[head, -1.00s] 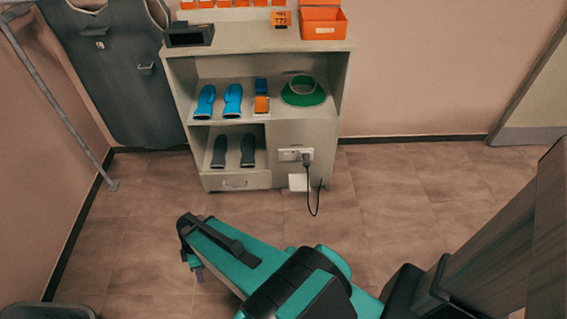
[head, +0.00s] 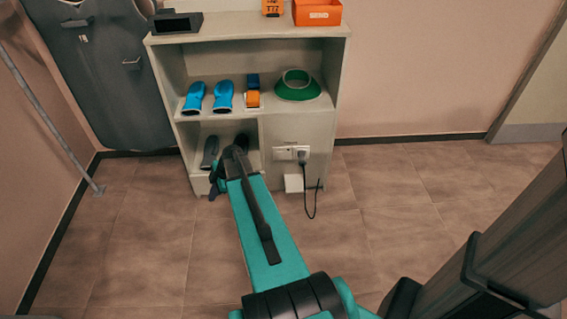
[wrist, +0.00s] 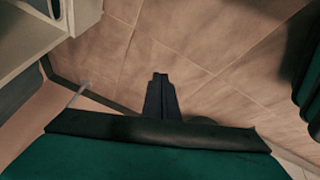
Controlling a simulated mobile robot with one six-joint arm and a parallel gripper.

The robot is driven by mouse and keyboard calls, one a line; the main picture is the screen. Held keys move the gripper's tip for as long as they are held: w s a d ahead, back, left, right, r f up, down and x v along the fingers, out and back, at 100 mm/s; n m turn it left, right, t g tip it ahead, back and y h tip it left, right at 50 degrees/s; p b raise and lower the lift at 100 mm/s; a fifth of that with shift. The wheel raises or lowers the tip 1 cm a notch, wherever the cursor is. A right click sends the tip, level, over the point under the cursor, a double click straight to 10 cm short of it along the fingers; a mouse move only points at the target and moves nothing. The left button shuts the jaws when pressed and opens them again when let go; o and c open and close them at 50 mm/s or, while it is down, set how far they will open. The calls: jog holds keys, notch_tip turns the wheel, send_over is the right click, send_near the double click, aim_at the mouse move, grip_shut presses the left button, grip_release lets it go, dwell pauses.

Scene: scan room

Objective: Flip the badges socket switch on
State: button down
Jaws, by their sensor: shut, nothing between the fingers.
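The white socket plate (head: 291,153) is on the lower right front panel of the cabinet in the head view. A black plug (head: 302,155) sits in its right side, with a black cord hanging down. The switch itself is too small to read as on or off. My gripper (head: 214,186) is in front of the cabinet's lower left part, left of the socket and apart from it. In the wrist view my gripper (wrist: 160,78) is shut and empty, over the floor. The socket is not visible in the wrist view.
The cabinet (head: 340,85) holds blue shoe-like items (head: 223,96), an orange and blue item (head: 253,92) and a green visor (head: 297,87). A white box (head: 293,183) is below the socket. A grey apron (head: 95,75) hangs at left. Floor (head: 390,200) right of the cabinet is clear.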

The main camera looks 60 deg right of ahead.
aim_at(281, 155)
jog(key=s+d+r+m+t+h+b, duration=0.1)
jog(key=s+d+b, duration=0.2)
jog(key=d, duration=0.8)
jog(key=s+d+r+m+h+b, duration=0.2)
jog(key=s+d+b, duration=0.2)
jog(key=s+d, duration=0.4)
jog(key=s+d+r+m+t+h+b, duration=0.1)
jog(key=s+d, duration=0.5)
jog(key=d, duration=0.8)
jog(key=m+b, duration=0.1)
jog(key=b, duration=0.1)
jog(key=shift+s+r+t+h+b, duration=0.15)
jog(key=shift+t+h+b, duration=0.15)
jog(key=shift+b, duration=0.1)
jog(key=w+d+f+b, duration=0.4)
jog(key=w+f, duration=0.4)
jog(key=shift+d+f, duration=0.3)
jog(key=shift+f, duration=0.05)
